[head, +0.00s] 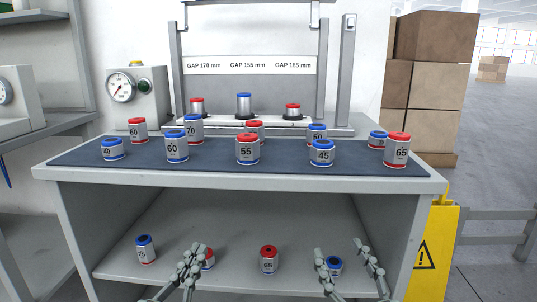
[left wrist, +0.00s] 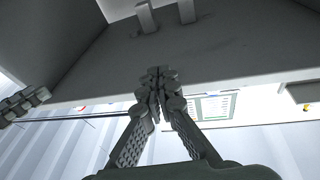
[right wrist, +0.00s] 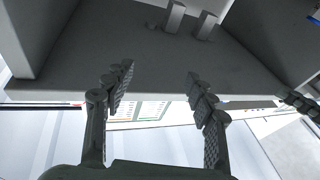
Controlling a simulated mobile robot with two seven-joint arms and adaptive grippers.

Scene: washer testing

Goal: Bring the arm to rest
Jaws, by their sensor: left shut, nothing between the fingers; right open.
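My left gripper (head: 196,250) is low in front of the bench's lower shelf in the head view. It is shut and empty, and its fingers meet in the left wrist view (left wrist: 158,88). It partly covers a red-topped cylinder (head: 208,260) on the shelf. My right gripper (head: 340,245) is to its right at about the same height. It is open and empty, with its fingers well apart in the right wrist view (right wrist: 160,85). A blue-topped cylinder (head: 335,266) shows between its fingers in the head view, apparently behind them on the shelf.
The bench (head: 240,182) carries several red- and blue-topped cylinders on a dark mat (head: 205,163). A gap-gauge stand (head: 250,66) is behind. The lower shelf (head: 225,225) also holds a blue-topped (head: 146,248) and a red-topped cylinder (head: 269,260). A yellow warning sign (head: 432,250) stands at right.

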